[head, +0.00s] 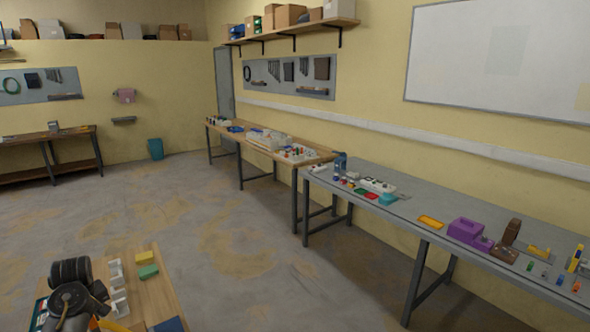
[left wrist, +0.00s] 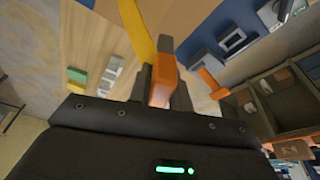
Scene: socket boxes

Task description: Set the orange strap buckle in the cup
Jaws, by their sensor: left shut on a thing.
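My left gripper (left wrist: 163,92) is shut on an orange block-like piece, the orange strap buckle (left wrist: 163,75), whose top sticks out between the two dark fingers. In the head view my left arm hangs over the near wooden table at the bottom left; its fingers and the buckle cannot be made out there. A yellow strip (left wrist: 137,25) runs behind the fingers in the left wrist view; I cannot tell whether it touches the buckle. I cannot pick out the cup with certainty in either view. My right gripper is not in view.
The near table (head: 160,300) bears several white socket boxes (head: 118,290), a yellow block (head: 145,257), a green block (head: 148,272) and a blue piece (head: 170,325). A grey table (head: 420,215) along the wall holds many small parts. The floor between is clear.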

